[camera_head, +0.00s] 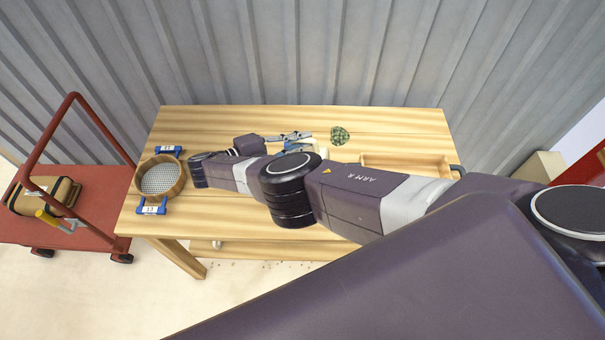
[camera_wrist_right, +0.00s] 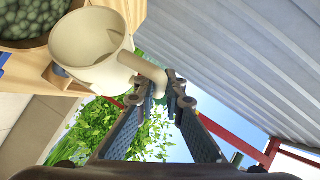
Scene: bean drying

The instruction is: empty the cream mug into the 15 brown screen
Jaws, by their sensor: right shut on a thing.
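The cream mug (camera_wrist_right: 92,45) is in the right wrist view, held by its handle at the jaws of my right gripper (camera_wrist_right: 160,90). Its mouth faces the camera and the inside that shows is bare. In the head view my right gripper (camera_head: 292,137) is over the back middle of the table, and the mug is mostly hidden there. My left gripper does not show.
A dark green heap (camera_head: 340,136) lies right of the gripper. Green beans (camera_wrist_right: 30,18) show beside the mug in the wrist view. A shallow wooden tray (camera_head: 405,157) is at the table's right. A red cart (camera_head: 95,215) stands at left. My right arm covers the table's middle.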

